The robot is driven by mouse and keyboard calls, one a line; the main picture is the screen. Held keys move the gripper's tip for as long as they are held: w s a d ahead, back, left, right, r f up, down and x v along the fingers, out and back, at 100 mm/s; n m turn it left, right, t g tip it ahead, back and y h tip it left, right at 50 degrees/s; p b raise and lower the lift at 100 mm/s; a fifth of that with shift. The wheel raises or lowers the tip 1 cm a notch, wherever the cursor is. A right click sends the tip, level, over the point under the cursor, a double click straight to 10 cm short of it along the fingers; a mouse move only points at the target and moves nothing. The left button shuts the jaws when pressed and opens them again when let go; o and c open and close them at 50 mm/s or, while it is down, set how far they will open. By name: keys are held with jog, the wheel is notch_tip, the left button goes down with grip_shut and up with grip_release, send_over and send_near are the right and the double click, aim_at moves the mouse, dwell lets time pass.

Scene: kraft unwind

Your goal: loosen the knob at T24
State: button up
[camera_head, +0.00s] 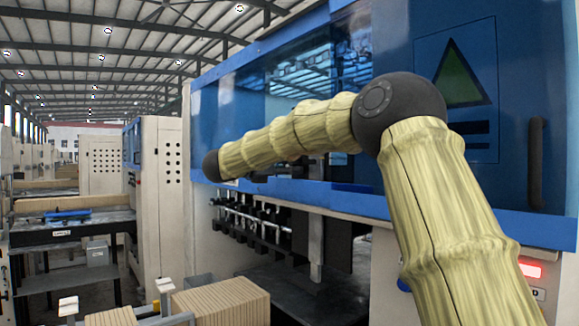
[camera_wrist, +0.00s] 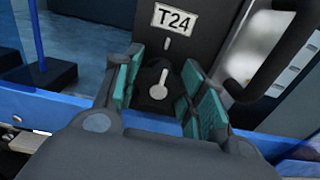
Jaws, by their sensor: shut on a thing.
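In the wrist view, a dark knob (camera_wrist: 150,99) with a pale pointer mark sits on a dark panel below a white label reading T24 (camera_wrist: 174,19). A short pale line is on the panel between label and knob. My gripper (camera_wrist: 164,88) has teal-padded fingers, one on each side of the knob, and is shut on it. The pointer leans slightly right of straight up in the picture. The pads' exact contact with the knob is partly hidden. In the head view, my arm reaches left across the blue machine; the gripper and knob are hidden there.
In the wrist view, a dark curved handle (camera_wrist: 285,50) is close to the right of the fingers, and a blue rail (camera_wrist: 55,108) runs across. In the head view, a stack of brown boards (camera_head: 222,303) is below the arm, and a machine cabinet (camera_head: 158,200) stands left.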

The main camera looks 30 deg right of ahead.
jog(key=shift+f+b, duration=0.1)
jog(key=shift+b, duration=0.2)
jog(key=shift+f+n+b, duration=0.15)
jog(key=shift+n+b, duration=0.45)
jog(key=shift+b, duration=0.25)
jog(key=shift+r+n+b, duration=0.2)
jog(key=shift+n+b, duration=0.7)
jog(key=shift+b, duration=0.05)
jog(key=o, duration=1.1)
jog(key=shift+w, duration=0.1)
jog(key=a, duration=0.8)
jog(key=s+a, duration=0.1)
jog(key=a, duration=0.3)
